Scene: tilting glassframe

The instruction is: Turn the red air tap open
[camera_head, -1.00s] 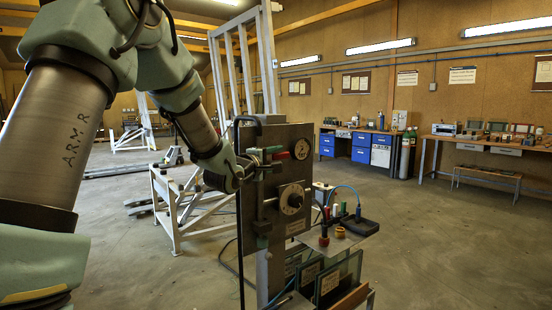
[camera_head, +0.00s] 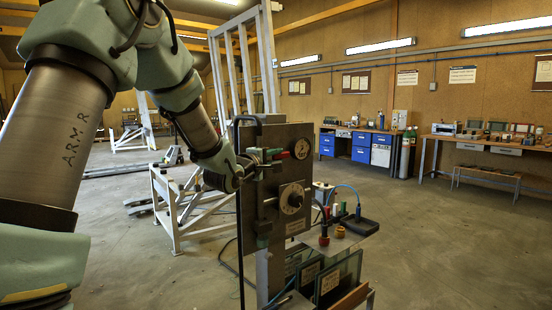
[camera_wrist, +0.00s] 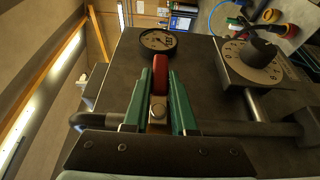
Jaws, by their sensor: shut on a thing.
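The red air tap (camera_wrist: 160,72) shows in the wrist view as a red lever on a brass body, between the two green fingers of my gripper (camera_wrist: 159,98). The fingers are shut on it, one on each side, and its red end sticks out past them. In the head view, the red tap lever (camera_head: 281,155) points right from the tips of my gripper (camera_head: 264,157), at the upper part of a grey panel (camera_head: 285,135). My fingers hide part of the tap body.
A round gauge (camera_head: 301,149) sits right of the tap, and a dial with a black knob (camera_head: 294,200) sits below. A horizontal pipe (camera_wrist: 255,130) runs by the tap. A shelf with glass panes (camera_head: 335,275) and small tools stands right of the panel.

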